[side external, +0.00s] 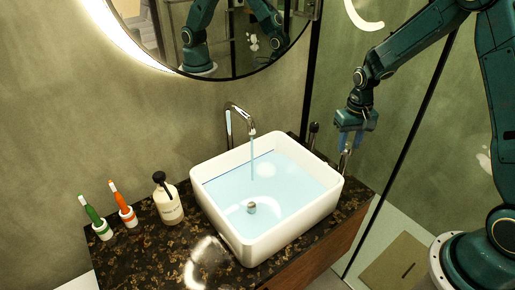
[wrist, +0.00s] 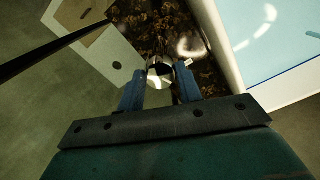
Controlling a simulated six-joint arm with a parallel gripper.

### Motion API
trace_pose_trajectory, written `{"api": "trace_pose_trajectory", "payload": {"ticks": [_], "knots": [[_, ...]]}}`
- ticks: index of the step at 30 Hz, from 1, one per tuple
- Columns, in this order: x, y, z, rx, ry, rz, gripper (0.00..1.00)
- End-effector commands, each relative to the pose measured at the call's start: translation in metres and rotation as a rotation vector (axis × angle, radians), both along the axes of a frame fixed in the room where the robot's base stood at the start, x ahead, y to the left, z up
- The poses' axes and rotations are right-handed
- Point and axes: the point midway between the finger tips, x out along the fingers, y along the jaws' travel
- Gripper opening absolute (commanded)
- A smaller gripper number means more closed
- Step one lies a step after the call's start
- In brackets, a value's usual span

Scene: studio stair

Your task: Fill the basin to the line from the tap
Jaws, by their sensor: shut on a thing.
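The white square basin (side external: 215,222) stands on a dark speckled counter. The chrome tap (side external: 229,125) behind it pours a thin stream (side external: 253,160) into the basin. Pale blue water (side external: 285,190) covers the basin floor and the round drain (side external: 251,208). A dark blue line (side external: 226,170) runs along the inner back wall; the water surface looks close to it, but I cannot tell the exact gap. My gripper (side external: 346,150) points down at the basin's right and is shut on a chrome handle (side external: 344,163). The wrist view shows the handle (wrist: 160,75) between the blue fingers (wrist: 160,92).
A round mirror (side external: 225,45) hangs above. A dark upright piece (side external: 314,133) stands behind the basin's right corner. A dark-framed glass panel is at the right.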

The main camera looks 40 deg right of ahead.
Motion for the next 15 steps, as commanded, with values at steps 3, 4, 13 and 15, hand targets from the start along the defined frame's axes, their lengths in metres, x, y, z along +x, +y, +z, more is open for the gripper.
{"api": "trace_pose_trajectory", "payload": {"ticks": [3,4,13,15], "knots": [[0.0003,-0.0001,0.0003,0.000,-0.001,-0.087,0.12],[0.0003,-0.0001,0.0003,0.000,-0.001,-0.110,0.12],[0.0004,-0.0002,0.0003,0.000,-0.001,-0.310,0.12],[0.0004,-0.0002,0.0003,0.000,-0.001,-0.341,0.12]]}}
